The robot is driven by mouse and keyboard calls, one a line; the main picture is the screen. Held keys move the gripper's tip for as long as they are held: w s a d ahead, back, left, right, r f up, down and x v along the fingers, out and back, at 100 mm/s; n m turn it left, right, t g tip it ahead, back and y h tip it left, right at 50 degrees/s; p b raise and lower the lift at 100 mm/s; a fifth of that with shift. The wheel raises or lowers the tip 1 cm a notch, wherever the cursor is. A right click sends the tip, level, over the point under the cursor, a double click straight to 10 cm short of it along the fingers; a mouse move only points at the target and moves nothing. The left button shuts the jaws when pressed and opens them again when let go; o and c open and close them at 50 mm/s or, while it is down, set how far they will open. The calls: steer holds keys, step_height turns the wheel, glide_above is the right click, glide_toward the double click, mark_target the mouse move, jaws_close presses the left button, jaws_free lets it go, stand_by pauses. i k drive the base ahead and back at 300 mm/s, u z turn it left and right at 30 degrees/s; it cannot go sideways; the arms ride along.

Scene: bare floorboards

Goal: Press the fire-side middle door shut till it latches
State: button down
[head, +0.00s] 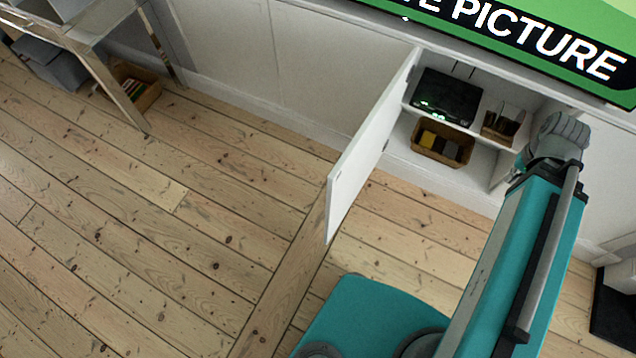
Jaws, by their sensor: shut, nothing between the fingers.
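A white cabinet door (368,150) stands wide open in the head view, swung out over the floor from the low white cabinet. Its hinge side meets the left of the opening, and its free edge points towards me. It is the only open door I see; whether it is the fire-side middle one I cannot tell. My teal arm reaches up to the right of the opening, apart from the door. My gripper does not show; only arm links and a grey joint are visible.
Inside the cabinet are a black box (447,97), a basket (442,143) and a small bin (502,125). Closed white panels (228,45) run left. A screen (530,30) is above. A glass-topped table (85,35) stands far left. Floorboards (170,220) left of the door are clear.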

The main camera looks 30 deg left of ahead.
mark_target(347, 178)
steer(key=u, duration=0.1)
steer(key=k, duration=1.25)
steer(key=u, duration=1.8)
steer(key=i, duration=0.55)
